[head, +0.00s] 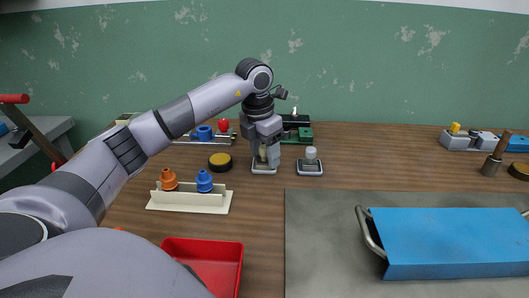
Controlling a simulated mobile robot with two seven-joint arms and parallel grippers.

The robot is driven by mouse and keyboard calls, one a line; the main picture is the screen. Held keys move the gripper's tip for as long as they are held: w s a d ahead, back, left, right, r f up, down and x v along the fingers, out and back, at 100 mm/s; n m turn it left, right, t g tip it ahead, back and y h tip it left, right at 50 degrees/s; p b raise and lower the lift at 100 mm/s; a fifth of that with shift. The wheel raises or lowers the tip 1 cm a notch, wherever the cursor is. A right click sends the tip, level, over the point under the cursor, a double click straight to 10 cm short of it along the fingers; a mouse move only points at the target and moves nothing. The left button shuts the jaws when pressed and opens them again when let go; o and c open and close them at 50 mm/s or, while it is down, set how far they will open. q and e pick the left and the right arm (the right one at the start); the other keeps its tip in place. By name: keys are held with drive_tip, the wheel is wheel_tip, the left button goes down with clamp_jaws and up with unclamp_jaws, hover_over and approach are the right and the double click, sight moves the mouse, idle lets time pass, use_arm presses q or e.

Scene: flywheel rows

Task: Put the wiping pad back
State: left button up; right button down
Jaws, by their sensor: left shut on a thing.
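My left gripper (266,157) points down at the middle of the table, shut on a pale yellowish knob (263,152), which seems to be the handle of the wiping pad. The fingers hide most of it. It is over a small light-rimmed tray (264,173); I cannot tell whether the pad touches the tray. A similar tray (310,174) just to the right bears a piece with a whitish round knob (311,153). My right gripper is not in view.
A cream rack (188,208) with orange and blue knobs, a black-and-yellow disc (220,162) and a red bin (205,258) lie left of centre. A green-based device (304,134) stands behind the gripper.

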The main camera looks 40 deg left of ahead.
sight(259, 162)
use_arm(q)
drive_tip(key=o, duration=0.9)
drive_tip(key=shift+f, duration=0.1)
drive_tip(key=shift+o, duration=0.2)
wheel_tip(259, 162, up, 12)
drive_tip(key=s+p, duration=0.1)
drive_tip(key=shift+s, duration=0.35)
